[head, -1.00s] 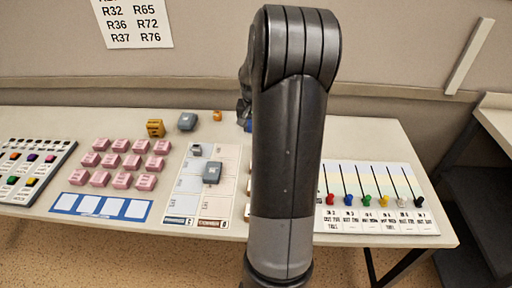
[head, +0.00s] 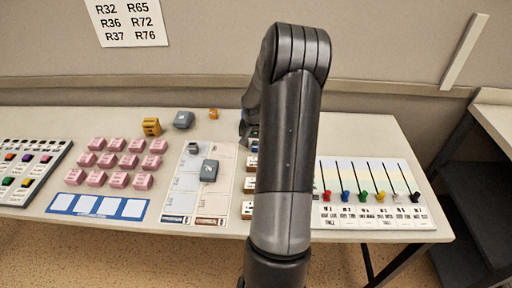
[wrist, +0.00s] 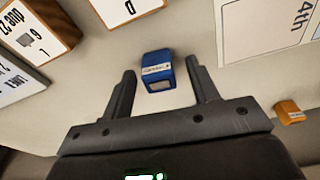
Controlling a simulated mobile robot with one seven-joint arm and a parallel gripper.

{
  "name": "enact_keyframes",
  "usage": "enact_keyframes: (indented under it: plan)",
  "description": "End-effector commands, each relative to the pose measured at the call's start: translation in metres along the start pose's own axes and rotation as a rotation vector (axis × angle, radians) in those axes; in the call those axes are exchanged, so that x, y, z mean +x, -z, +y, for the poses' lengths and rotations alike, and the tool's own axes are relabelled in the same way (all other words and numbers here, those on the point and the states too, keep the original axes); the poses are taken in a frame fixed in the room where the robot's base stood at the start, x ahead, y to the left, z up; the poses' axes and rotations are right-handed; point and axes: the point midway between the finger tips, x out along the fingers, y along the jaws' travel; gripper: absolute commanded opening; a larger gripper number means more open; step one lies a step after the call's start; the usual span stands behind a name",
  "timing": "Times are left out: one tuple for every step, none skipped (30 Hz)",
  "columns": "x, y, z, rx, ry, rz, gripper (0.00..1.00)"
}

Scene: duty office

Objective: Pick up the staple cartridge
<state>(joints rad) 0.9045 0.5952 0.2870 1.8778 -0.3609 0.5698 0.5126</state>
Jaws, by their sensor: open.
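A small blue box (wrist: 157,71) with a white label, which looks like the staple cartridge, sits on the table in the wrist view. Its label is too small to read. My gripper (wrist: 161,73) is open, with one finger on each side of the blue box and a gap on both sides. The box's near end lies between the fingertips. In the head view a bit of blue shows beside my arm, and my arm hides most of that spot and the gripper.
White-faced blocks with brown sides (wrist: 38,32) stand beyond and left of the blue box. A printed sheet (wrist: 262,30) lies to the right. A small orange object (wrist: 289,112) is near the right finger. Pink blocks (head: 117,160) and a slider board (head: 372,190) flank my arm.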

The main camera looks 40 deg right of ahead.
Motion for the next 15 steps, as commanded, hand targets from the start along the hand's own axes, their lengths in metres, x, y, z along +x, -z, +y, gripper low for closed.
enact_keyframes:
  plan:
    - [0.0035,0.0000,-0.0001,0.000,0.000,0.000,0.55]
    - [0.0044,0.0001,-0.0001,-0.001,0.001,0.001,0.55]
    - [0.0051,0.0003,0.0000,-0.001,0.000,0.001,0.55]
    - [0.0052,0.0004,-0.0001,-0.001,0.000,0.002,0.55]
    - [0.0052,0.0004,0.0000,-0.001,0.000,0.002,0.55]
    - [0.0051,0.0004,0.0000,-0.001,0.000,0.002,0.55]
    - [0.0050,0.0004,0.0000,-0.001,0.000,0.002,0.55]
    - [0.0050,0.0004,0.0000,-0.001,0.000,0.002,0.55]
    - [0.0049,0.0004,0.0000,-0.001,0.000,0.002,0.54]
    - [0.0049,0.0004,0.0000,-0.001,0.000,0.002,0.51]
    - [0.0049,0.0004,0.0000,-0.001,0.000,0.002,0.49]
    - [0.0049,0.0004,0.0000,-0.001,0.000,0.001,0.46]
    - [0.0049,0.0003,0.0000,-0.001,0.000,0.001,0.43]
    - [0.0049,0.0003,0.0000,-0.001,0.000,0.001,0.41]
    - [0.0048,0.0003,0.0000,-0.001,0.000,0.001,0.37]
